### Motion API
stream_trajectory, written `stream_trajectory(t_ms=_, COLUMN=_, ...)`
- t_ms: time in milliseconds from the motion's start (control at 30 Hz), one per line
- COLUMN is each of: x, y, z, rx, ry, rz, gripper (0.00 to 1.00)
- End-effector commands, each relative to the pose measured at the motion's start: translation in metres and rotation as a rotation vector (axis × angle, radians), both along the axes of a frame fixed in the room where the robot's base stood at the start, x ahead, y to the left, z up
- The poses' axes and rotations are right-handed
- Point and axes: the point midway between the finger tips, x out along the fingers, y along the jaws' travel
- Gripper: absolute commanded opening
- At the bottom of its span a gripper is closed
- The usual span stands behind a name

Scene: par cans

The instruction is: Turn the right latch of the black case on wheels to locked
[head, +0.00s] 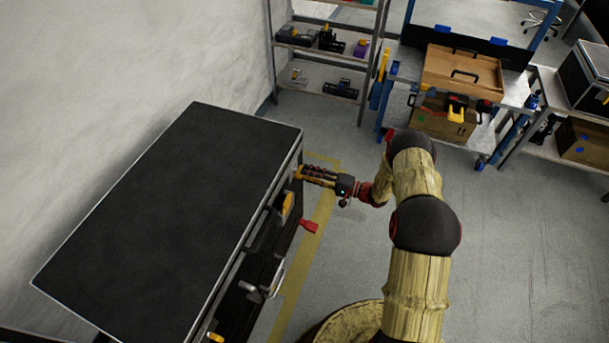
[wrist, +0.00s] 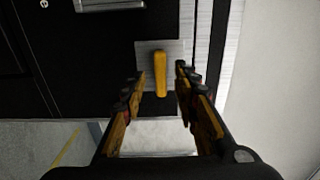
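The black case (head: 170,230) stands at the left of the head view, its flat top dark and edged in metal. Its front also shows in the wrist view (wrist: 85,55). The right latch is a yellow handle (wrist: 160,73) on a square silver plate (wrist: 148,55) beside the case's metal edge strip. The handle looks upright in the wrist view. My gripper (head: 301,175) is at the far right end of the case front. In the wrist view my gripper (wrist: 160,85) is open, one finger on each side of the handle, with visible gaps. In the head view the fingers hide this latch.
Along the case front are another yellow part (head: 287,205), a red part (head: 309,226) and a metal handle (head: 273,282). Shelves (head: 325,70) and a workbench with a wooden box (head: 462,72) stand behind. The floor right of my arm (head: 520,250) is clear.

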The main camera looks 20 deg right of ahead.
Motion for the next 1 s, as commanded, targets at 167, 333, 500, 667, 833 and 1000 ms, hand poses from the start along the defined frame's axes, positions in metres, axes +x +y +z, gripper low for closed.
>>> stream_trajectory(t_ms=167, x=0.01, y=0.013, z=0.0, rx=0.0, ry=0.0, rz=0.001, gripper=0.3)
stream_trajectory(t_ms=333, x=0.012, y=0.016, z=0.0, rx=0.001, ry=0.001, rz=0.0, gripper=0.3)
stream_trajectory(t_ms=500, x=0.012, y=0.016, z=0.0, rx=0.001, ry=0.001, rz=0.0, gripper=0.3)
stream_trajectory(t_ms=667, x=0.012, y=0.016, z=0.0, rx=0.001, ry=0.001, rz=0.0, gripper=0.21)
stream_trajectory(t_ms=833, x=0.012, y=0.016, z=0.0, rx=0.001, ry=0.001, rz=0.0, gripper=0.11)
stream_trajectory(t_ms=1000, x=0.012, y=0.016, z=0.0, rx=0.0, ry=0.001, rz=0.0, gripper=0.01)
